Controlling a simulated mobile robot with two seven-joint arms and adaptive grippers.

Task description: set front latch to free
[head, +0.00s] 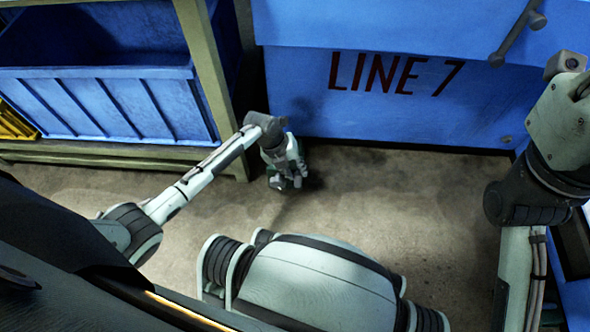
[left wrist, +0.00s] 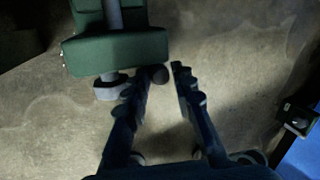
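I cannot identify the front latch for certain in either view. A grey bar handle (head: 516,36) with knobbed ends is on the blue machine (head: 400,25) at the top right of the head view; I cannot tell whether it belongs to the latch. My left gripper (head: 288,182) hangs low over the floor in front of the machine, left of the handle and well apart from it.
A blue bin (head: 105,105) sits on a rack (head: 205,75) at left, close to my left arm. The machine's lower panel reads "LINE 7". Bare concrete floor (head: 400,190) lies in front. A small dark fixture (left wrist: 298,118) shows at the left wrist view's right edge.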

